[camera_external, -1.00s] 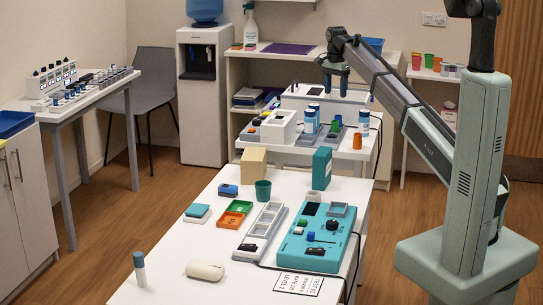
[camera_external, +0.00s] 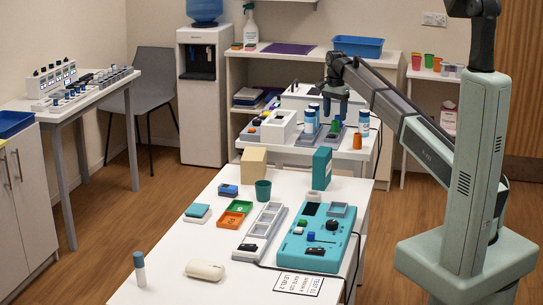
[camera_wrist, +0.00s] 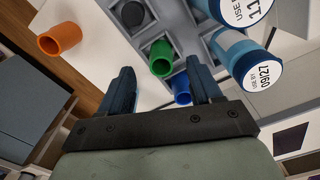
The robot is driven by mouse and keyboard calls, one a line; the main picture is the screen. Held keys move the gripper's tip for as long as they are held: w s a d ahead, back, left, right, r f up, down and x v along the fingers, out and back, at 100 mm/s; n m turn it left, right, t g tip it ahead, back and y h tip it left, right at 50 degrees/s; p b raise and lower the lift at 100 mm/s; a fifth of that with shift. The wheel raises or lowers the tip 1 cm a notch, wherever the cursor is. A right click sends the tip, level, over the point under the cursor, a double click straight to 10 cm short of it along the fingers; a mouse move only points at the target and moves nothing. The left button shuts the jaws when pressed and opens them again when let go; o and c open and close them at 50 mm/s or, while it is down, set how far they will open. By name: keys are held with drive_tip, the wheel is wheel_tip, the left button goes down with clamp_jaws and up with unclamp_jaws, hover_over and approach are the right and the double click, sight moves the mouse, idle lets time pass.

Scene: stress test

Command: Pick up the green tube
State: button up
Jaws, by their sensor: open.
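The green tube (camera_wrist: 161,58) is a short, hollow, open-ended cylinder standing in a grey compartment tray (camera_wrist: 156,32) in the wrist view. In the external view the green tube (camera_external: 335,126) is a small patch below my gripper (camera_external: 335,104), on the rear table. In the wrist view my gripper (camera_wrist: 160,70) is open, one dark blue finger on each side in the picture. The green tube appears between and beyond the fingertips, apart from them. Nothing is held.
A blue tube (camera_wrist: 181,88) is close to the right finger. An orange cup (camera_wrist: 60,39) is at left. A white box (camera_external: 279,125) stands left of the bottles. The teal device (camera_external: 315,238) is on the front table.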

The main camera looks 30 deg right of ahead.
sight(335, 123)
drive_tip(key=f, duration=0.4)
drive_tip(key=shift+w+d+f, duration=0.1)
drive_tip(key=shift+d+f, duration=0.1)
drive_tip(key=shift+f, duration=0.2)
drive_tip(key=shift+c, duration=0.3)
drive_tip(key=c, duration=1.1)
